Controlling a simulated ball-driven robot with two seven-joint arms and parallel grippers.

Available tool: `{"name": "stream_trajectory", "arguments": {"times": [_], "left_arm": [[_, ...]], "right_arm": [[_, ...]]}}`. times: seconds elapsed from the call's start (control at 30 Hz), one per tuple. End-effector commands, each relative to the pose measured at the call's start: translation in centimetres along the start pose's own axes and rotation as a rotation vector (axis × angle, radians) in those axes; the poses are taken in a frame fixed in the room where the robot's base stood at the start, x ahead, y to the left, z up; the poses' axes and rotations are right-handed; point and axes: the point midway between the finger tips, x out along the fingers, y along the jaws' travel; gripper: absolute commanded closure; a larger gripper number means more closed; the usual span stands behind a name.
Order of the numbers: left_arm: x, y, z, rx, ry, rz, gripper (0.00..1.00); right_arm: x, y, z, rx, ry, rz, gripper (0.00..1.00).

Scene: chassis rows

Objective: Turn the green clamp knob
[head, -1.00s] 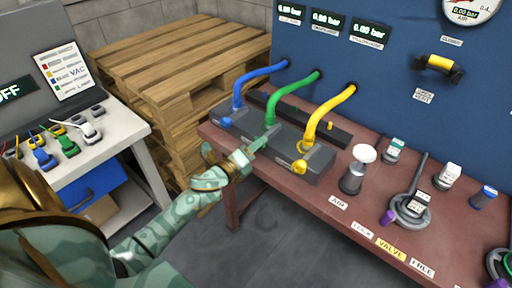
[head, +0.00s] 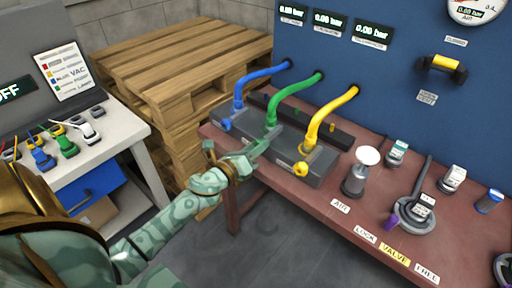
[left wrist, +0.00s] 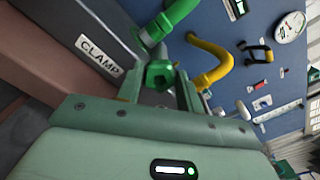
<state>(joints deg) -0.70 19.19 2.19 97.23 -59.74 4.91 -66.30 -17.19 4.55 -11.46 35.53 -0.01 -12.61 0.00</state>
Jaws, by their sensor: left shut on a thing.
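The green clamp knob (left wrist: 159,75) is a small green faceted knob in the left wrist view, on the dark clamp block with the "CLAMP" label (left wrist: 98,54). My left gripper (left wrist: 158,82) is shut on the knob, one finger on each side. In the head view my left gripper (head: 266,144) reaches the front of the clamp block (head: 316,173) below the green hose (head: 290,98) and hides the knob. My right gripper is not in view.
A blue knob (head: 225,125) and a yellow knob (head: 300,168) sit on either side, below the blue hose (head: 260,77) and yellow hose (head: 330,114). The red-brown bench (head: 300,198) holds several fittings at right. Wooden pallets (head: 180,60) stand behind.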

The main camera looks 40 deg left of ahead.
Motion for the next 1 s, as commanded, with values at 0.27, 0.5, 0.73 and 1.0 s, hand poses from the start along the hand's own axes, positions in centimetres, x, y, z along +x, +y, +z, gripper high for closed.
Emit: {"name": "stream_trajectory", "arguments": {"times": [0.27, 0.5, 0.73, 1.0], "left_arm": [[-0.1, 0.1, -0.2, 0.001, 0.005, 0.002, 0.42], [-0.1, 0.1, -0.1, 0.0, 0.002, 0.001, 0.42], [-3.0, 0.1, -0.2, -0.001, 0.004, 0.002, 0.42], [-10.4, 0.2, -0.3, -0.003, 0.005, 0.006, 0.42]], "right_arm": [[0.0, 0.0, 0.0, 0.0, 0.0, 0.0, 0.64], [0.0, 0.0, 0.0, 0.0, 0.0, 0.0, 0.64], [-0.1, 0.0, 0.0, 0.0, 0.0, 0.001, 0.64], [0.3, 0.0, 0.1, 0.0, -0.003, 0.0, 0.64]]}}
